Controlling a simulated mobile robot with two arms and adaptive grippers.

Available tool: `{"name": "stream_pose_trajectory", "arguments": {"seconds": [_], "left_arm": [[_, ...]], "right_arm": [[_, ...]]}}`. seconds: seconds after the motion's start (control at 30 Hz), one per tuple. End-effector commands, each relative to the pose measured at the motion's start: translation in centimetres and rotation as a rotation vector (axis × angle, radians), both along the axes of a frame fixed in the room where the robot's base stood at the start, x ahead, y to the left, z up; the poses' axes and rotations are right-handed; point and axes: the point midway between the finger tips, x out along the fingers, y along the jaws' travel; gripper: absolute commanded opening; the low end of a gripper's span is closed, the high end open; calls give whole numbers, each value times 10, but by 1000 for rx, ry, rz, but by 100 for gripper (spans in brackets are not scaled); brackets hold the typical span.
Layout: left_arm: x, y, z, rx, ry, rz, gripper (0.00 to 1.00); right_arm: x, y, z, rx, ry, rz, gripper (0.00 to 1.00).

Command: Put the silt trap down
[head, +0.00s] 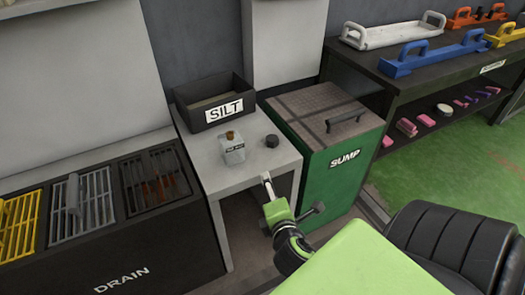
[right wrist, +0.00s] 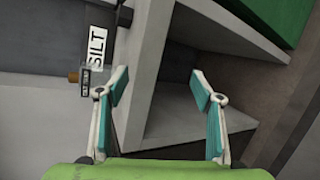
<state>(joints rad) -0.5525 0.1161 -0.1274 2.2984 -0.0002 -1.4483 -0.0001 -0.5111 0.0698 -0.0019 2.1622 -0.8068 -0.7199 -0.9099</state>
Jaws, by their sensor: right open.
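No thing in view is labelled as a silt trap. A dark open box (head: 222,119) marked SILT stands at the back of a light grey stand (head: 208,178). My right gripper (head: 292,195) is open and empty at the stand's front right, apart from the canister. In the right wrist view, its fingers (right wrist: 160,85) are spread with nothing between them; the SILT label (right wrist: 97,48) shows beyond. My left gripper is out of view.
A green box (head: 341,187) marked SUMP, with a handled lid, stands right of the stand. A dark drain unit (head: 150,262) with several grates is at left. A dark shelf (head: 440,80) at right holds handled trays. Green floor (head: 430,155) is open there.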

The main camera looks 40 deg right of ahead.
Motion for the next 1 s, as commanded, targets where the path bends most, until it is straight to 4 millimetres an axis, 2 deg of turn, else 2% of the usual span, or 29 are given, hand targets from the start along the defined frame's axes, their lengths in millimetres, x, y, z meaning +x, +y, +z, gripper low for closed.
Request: {"name": "stream_pose_trajectory", "arguments": {"seconds": [0.03,0.1,0.2,0.33,0.4,0.53,1.0], "left_arm": [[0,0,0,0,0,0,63],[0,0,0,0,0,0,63],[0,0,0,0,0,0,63],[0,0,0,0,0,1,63],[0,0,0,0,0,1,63],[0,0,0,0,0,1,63],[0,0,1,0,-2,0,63]], "right_arm": [[-14,9,-20,207,6,-89,61],[-36,28,-50,491,33,-230,61],[-70,66,-83,826,107,-432,61],[-113,115,-106,1107,227,-653,61],[-130,133,-111,1190,280,-735,61],[-146,150,-114,1258,333,-818,61],[-148,152,-114,1265,338,-829,61]]}}
